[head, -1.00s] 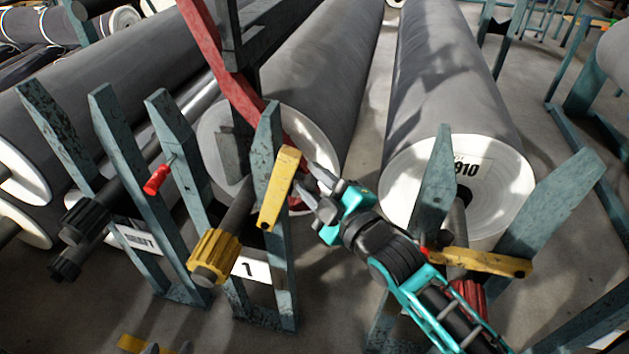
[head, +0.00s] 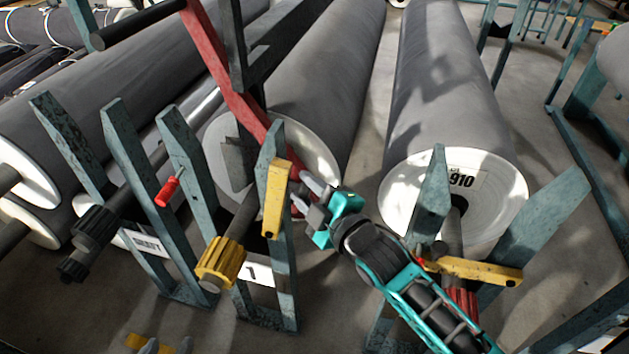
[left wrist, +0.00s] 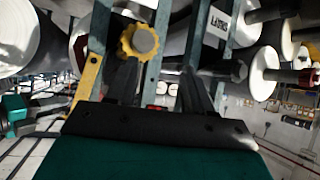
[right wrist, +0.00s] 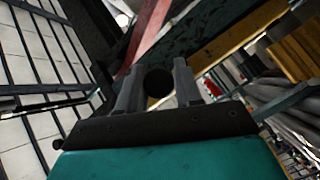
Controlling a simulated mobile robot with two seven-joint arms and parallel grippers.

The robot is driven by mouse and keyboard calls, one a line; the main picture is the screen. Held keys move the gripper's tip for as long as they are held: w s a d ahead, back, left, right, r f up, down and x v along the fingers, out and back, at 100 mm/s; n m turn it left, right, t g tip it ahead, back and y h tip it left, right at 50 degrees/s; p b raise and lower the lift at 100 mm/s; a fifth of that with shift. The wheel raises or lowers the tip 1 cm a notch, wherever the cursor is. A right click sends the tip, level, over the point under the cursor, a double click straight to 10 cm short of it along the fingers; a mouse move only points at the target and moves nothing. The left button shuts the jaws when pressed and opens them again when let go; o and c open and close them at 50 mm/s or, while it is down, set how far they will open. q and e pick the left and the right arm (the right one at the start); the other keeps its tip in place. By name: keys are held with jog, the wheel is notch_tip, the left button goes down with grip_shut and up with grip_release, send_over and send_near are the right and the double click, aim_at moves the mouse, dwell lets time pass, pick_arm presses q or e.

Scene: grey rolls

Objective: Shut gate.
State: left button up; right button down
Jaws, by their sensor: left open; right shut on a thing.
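A yellow gate bar (head: 273,200) stands nearly upright on the left teal stand. A second yellow gate bar (head: 472,269) lies across the right stand, in front of the roll marked 910. My right gripper (head: 300,196) is just right of the upright bar, near the lower end of a red bar (head: 225,75). It is shut on a dark round-ended piece (right wrist: 158,87); I cannot tell what this belongs to. My left gripper (head: 168,347) is open at the bottom edge, low in front of the stands. The left wrist view shows a yellow knob (left wrist: 138,41) beyond its fingers.
Large grey rolls (head: 450,90) lie behind the stands. The yellow knob (head: 220,264) and black knobs (head: 92,228) on shafts stick out forward. A red handle (head: 168,191) juts from a left post. Bare floor shows between the two stands.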

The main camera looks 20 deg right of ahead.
jog(key=shift+w+a+r+p, duration=0.2)
jog(key=shift+a+r+p, duration=0.05)
jog(key=shift+r+p, duration=0.35)
jog(key=shift+w+a+r+g+p, duration=0.15)
jog(key=shift+g+p, duration=0.15)
jog(key=shift+p, duration=0.15)
jog(key=shift+w+a+n+p, duration=0.1)
jog(key=shift+a+n+p, duration=0.1)
jog(key=shift+n+p, duration=0.15)
jog(key=shift+w+a+g+h, duration=0.1)
jog(key=shift+a+g+h, duration=0.05)
jog(key=shift+g+h, duration=0.15)
pick_arm(q)
jog(key=shift+s+a+r+y, duration=0.25)
jog(key=shift+s+a+r, duration=0.05)
jog(key=shift+a, duration=0.15)
jog(key=shift+s+a+r+y, duration=0.25)
jog(key=shift+a, duration=0.2)
pick_arm(e)
jog(key=shift+f, duration=0.2)
jog(key=c, duration=1.2)
grip_release()
pick_arm(q)
jog(key=shift+w+d+r, duration=0.1)
jog(key=shift+r, duration=0.05)
pick_arm(e)
jog(key=o, duration=0.4)
jog(key=shift+f, duration=0.1)
